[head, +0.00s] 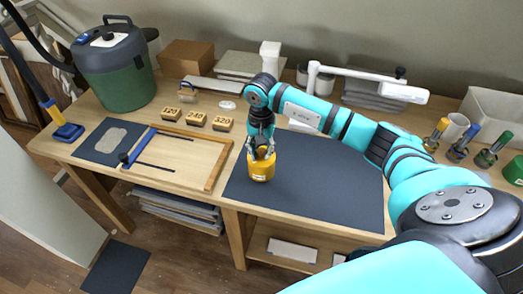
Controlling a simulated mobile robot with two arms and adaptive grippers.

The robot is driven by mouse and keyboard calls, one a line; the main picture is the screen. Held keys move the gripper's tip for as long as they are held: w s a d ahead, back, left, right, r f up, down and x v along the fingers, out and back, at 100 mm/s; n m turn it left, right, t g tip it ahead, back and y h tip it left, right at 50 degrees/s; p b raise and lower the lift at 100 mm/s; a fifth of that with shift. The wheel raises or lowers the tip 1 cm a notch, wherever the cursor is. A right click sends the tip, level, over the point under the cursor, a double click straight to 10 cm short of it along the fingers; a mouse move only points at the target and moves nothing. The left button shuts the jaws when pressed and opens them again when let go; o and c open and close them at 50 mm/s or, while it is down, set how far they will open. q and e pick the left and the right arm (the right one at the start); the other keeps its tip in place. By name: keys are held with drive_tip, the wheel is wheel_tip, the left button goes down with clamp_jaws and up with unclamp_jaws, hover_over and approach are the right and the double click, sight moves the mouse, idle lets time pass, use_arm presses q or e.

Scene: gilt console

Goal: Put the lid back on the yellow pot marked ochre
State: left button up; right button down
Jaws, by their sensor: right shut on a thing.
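The yellow pot (261,173) stands upright on the dark mat, near the mat's left side, with a small pale label low on its front. My right gripper (262,153) points down over its top, with its fingers shut on the lid at the pot's mouth. The fingers mostly cover the lid, so I cannot tell whether it is fully seated. No loose lid shows on the mat. My left gripper is not in view.
The dark mat (325,185) is otherwise clear. Left of it lies a wooden frame (215,166) with sanding blocks (196,119) behind. A green vacuum (118,75) stands back left. A white lamp (355,74) is behind my arm; brushes (436,134) and a green pot (514,170) are right.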

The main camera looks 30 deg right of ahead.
drive_tip(key=shift+f+b, duration=0.2)
drive_tip(key=shift+b, duration=0.7)
idle(1.8)
drive_tip(key=c, duration=1.1)
unclamp_jaws()
drive_tip(key=shift+o, duration=0.4)
drive_tip(key=o, duration=0.4)
drive_tip(key=shift+r, duration=0.1)
drive_tip(key=shift+r+p, duration=1.75)
drive_tip(key=shift+r, duration=1.7)
